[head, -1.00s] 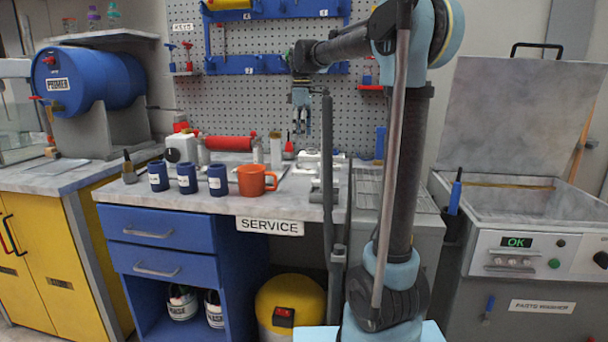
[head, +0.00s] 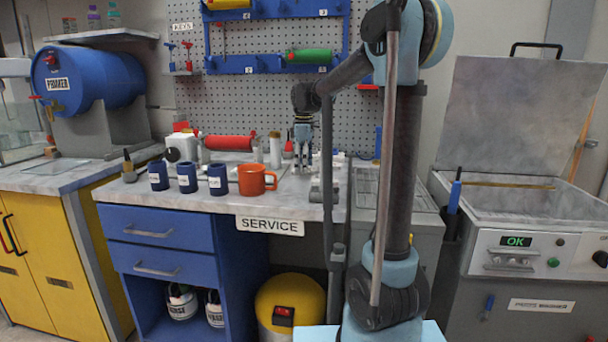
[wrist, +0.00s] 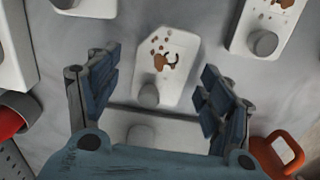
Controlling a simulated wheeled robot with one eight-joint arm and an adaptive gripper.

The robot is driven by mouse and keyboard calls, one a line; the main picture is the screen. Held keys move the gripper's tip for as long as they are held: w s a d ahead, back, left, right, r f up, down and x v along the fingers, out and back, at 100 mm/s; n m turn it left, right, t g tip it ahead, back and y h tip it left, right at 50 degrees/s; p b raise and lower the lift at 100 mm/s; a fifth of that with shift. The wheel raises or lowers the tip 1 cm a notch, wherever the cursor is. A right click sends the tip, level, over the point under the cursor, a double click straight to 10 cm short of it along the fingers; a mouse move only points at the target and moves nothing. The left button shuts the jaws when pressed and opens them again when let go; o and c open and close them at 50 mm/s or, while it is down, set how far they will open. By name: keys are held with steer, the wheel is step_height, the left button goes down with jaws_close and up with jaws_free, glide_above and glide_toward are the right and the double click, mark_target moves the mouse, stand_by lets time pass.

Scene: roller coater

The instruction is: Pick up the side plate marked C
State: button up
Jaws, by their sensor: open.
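In the wrist view, a white side plate (wrist: 182,52) with brown stains lies on the bench, below and between my open fingers. A dark curved mark on it looks like part of a C, but the stains make it hard to read. A grey round knob (wrist: 148,96) stands at its near end. My gripper (wrist: 161,92) is open and empty, pointing down over the plate. In the head view my gripper (head: 301,166) hangs low over the back of the bench, where the plates are too small to tell apart.
Another stained white plate (wrist: 265,22) lies to the right, and a white part (wrist: 88,7) at upper left. A further white piece (wrist: 120,122) is partly behind my gripper.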

steer(key=shift+f, duration=0.35)
steer(key=shift+c, duration=0.3)
steer(key=c, duration=1.2)
steer(key=shift+r, duration=0.15)
